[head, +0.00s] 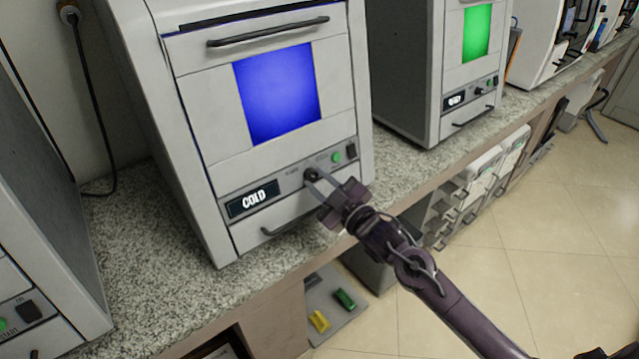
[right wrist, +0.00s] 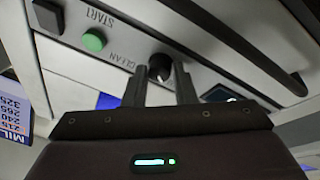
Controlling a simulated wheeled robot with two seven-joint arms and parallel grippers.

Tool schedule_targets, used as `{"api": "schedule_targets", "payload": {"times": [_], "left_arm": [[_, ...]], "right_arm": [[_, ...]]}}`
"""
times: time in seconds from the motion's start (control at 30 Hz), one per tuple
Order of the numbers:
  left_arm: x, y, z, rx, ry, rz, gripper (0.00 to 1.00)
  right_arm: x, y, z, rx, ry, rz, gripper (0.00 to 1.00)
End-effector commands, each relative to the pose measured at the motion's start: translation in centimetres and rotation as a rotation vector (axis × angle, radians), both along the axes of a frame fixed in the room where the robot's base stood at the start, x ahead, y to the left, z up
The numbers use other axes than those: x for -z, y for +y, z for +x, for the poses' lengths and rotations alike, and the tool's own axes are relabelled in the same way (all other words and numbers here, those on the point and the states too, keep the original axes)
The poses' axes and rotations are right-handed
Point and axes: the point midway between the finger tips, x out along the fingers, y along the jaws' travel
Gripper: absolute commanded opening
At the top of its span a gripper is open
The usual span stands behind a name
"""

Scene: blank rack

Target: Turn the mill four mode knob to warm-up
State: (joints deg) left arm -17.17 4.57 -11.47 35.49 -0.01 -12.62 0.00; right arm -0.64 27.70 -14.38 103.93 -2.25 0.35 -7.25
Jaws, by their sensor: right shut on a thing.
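A grey mill (head: 205,165) with a blue window stands on the counter, and its small display (head: 253,199) reads COLD. Its black mode knob (head: 311,174) sits right of the display. My right gripper (head: 316,183) reaches in from the lower right and is shut on the knob. In the right wrist view the knob (right wrist: 160,66) shows a light pointer mark and lies between the two finger tips, with the word CLEAN beside it. The mill's number is not readable. My left gripper is not in view.
A green button (head: 336,157) marked START and a black switch (head: 351,150) are close to the knob. A bar handle (head: 290,222) is below. Another mill with a green window (head: 477,33) stands to the right. A blue label (right wrist: 12,112) beginning "MIL" is cut off.

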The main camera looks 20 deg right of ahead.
Motion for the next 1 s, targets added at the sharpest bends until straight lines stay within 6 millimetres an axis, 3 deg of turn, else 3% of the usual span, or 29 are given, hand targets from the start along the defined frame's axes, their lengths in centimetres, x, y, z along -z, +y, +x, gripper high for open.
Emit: {"api": "schedule_targets", "payload": {"times": [0.4,0.97,1.0], "left_arm": [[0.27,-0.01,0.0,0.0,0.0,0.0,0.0],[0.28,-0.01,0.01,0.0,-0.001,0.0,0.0],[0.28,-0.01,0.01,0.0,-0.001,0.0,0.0]], "right_arm": [[-0.12,-0.21,0.11,-0.042,-0.068,-0.18,0.02],[-0.17,-0.22,0.12,-0.047,-0.078,-0.205,0.02],[-0.18,-0.23,0.13,-0.047,-0.078,-0.205,0.28]]}}
